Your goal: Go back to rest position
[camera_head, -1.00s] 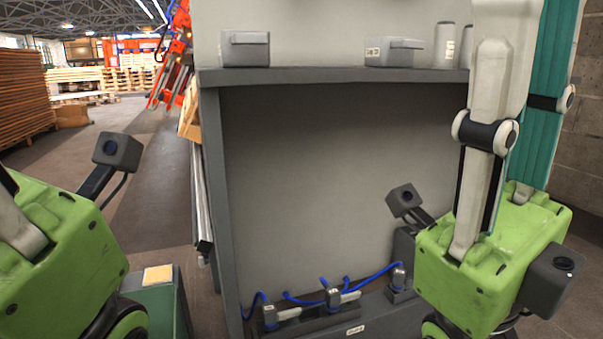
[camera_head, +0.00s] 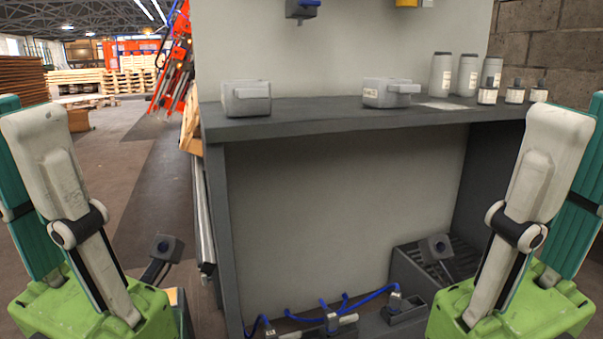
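My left arm (camera_head: 65,190) shows at the left edge with white and teal links above a green block. My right arm (camera_head: 530,200) mirrors it at the right edge. Both arms stand clear of the workbench's middle. The fingers of both grippers are not visible, so I cannot see whether they are open or hold anything.
A grey workbench (camera_head: 330,121) stands ahead, with two grey boxes, bottles and small jars on top. Blue cables (camera_head: 370,298) and connectors lie in its lower bay. A grey crate (camera_head: 412,282) stands low at right. Open floor (camera_head: 135,200) lies to the left.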

